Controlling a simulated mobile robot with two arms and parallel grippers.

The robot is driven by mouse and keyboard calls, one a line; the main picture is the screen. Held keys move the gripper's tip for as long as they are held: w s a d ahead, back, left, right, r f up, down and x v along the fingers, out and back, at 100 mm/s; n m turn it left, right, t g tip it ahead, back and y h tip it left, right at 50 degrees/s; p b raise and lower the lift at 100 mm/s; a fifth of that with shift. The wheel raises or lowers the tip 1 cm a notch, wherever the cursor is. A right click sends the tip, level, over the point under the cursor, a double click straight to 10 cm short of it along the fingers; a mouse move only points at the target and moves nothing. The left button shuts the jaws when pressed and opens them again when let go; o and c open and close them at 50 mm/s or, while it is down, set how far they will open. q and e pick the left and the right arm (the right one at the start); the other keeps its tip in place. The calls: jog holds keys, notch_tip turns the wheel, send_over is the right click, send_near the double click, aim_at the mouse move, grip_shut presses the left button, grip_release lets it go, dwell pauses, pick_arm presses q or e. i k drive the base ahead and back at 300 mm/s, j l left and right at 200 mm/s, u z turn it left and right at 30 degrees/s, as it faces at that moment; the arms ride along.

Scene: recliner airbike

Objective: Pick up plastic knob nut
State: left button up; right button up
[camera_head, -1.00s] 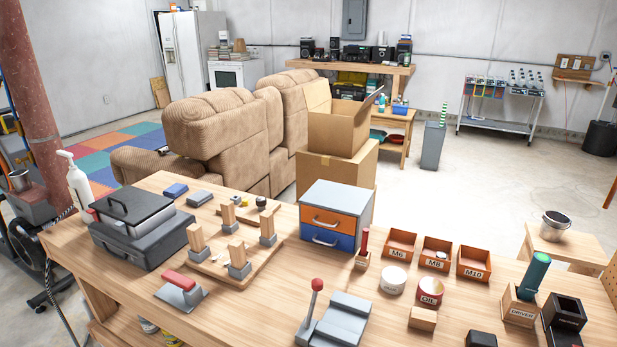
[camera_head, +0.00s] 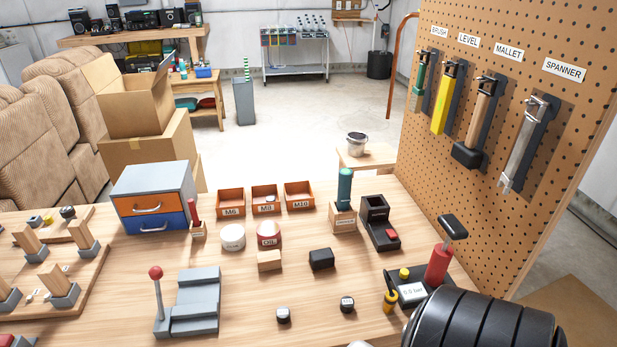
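Two small dark knob-like pieces with pale marks on top stand on the workbench (camera_head: 235,290) at the front: a left one (camera_head: 283,315) and a right one (camera_head: 347,304). They are apart from each other and upright. Either could be the plastic knob nut; they are too small to tell. Another dark round knob (camera_head: 67,212) shows on the wooden board at the left. Something small lies in the M8 bin (camera_head: 265,199), not clear enough to name. Neither of my grippers is in view.
A grey stepped block with a red-ball lever (camera_head: 155,273), a black block (camera_head: 321,259) and a wooden block (camera_head: 269,261) stand nearby.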

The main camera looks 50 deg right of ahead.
aim_at(347, 303)
jog(key=l+z, duration=0.15)
jog(key=z, duration=1.7)
